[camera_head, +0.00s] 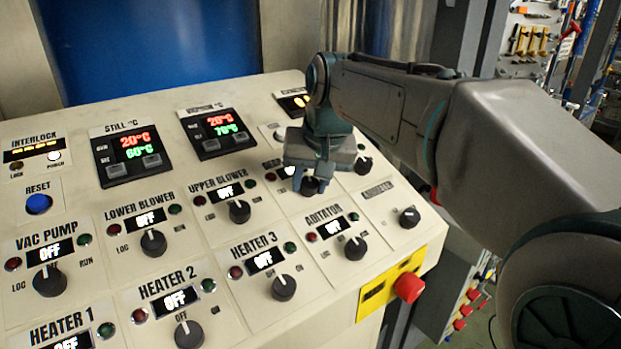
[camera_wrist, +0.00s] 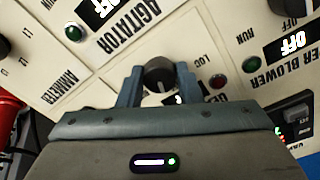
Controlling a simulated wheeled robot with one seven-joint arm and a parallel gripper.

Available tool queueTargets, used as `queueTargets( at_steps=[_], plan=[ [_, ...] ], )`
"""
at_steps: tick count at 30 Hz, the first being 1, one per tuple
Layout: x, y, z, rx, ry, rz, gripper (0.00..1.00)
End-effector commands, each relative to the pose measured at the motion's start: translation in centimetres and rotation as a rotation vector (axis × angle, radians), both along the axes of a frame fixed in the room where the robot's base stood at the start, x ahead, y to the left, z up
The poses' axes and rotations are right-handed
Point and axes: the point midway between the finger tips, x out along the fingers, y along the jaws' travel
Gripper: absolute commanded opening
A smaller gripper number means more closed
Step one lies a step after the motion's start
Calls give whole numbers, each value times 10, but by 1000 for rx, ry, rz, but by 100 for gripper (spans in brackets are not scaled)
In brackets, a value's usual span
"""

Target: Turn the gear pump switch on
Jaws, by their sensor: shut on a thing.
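The gear pump switch is a round black knob (camera_head: 311,187) on the sloped control panel (camera_head: 225,290), in the row above the agitator. Its label is mostly covered by my gripper, with only the first letters showing. My gripper (camera_head: 308,174) comes down over the knob from above. In the wrist view the knob (camera_wrist: 160,74) sits between the two blue-grey fingers of my gripper (camera_wrist: 159,88), which are shut on its sides. A small light mark shows at the knob's near edge.
The agitator knob (camera_head: 355,248) and upper blower knob (camera_head: 239,211) stand close by, and their displays read OFF. Another knob (camera_head: 363,165) is just right of my gripper. A red emergency button (camera_head: 408,287) sticks out at the panel's right front edge.

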Motion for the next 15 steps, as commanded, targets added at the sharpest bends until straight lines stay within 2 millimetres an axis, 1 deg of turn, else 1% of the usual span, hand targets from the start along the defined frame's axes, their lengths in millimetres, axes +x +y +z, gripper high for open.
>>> queueTargets(
  at_steps=[6,15],
  plan=[
    [1,0,2,63,41,-194,9],
    [1,1,2,143,94,-434,9]
  ],
)
